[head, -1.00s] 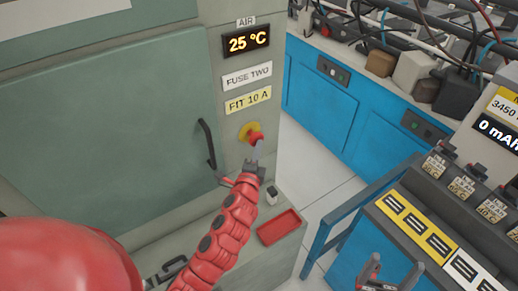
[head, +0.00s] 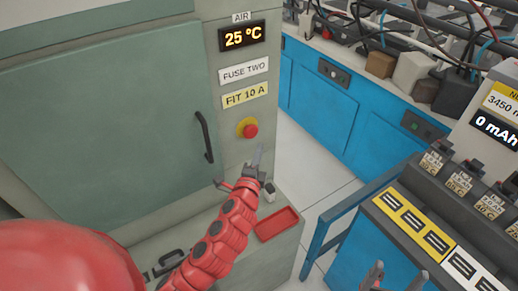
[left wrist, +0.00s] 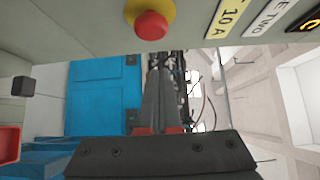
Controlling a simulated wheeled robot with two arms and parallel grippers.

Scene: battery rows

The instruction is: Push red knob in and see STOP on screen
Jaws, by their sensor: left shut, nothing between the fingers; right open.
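The red knob (head: 250,130) sits on a yellow round plate on the cabinet's grey front panel, below the yellow "FIT 10 A" label. It also shows at the top of the left wrist view (left wrist: 151,24). The screen (head: 244,37) above it reads "25 °C", under a label "AIR". My left gripper (head: 258,152) is shut and empty, just below the knob and apart from it. Its closed fingers also show in the left wrist view (left wrist: 158,95). My right gripper (head: 374,275) is at the bottom edge, partly cut off, with its fingers apart.
A green cabinet door with a dark handle (head: 205,137) is left of the panel. A red tray (head: 277,224) lies on the ledge below. A bench with battery slots (head: 420,228) stands at right, blue cabinets (head: 318,99) behind.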

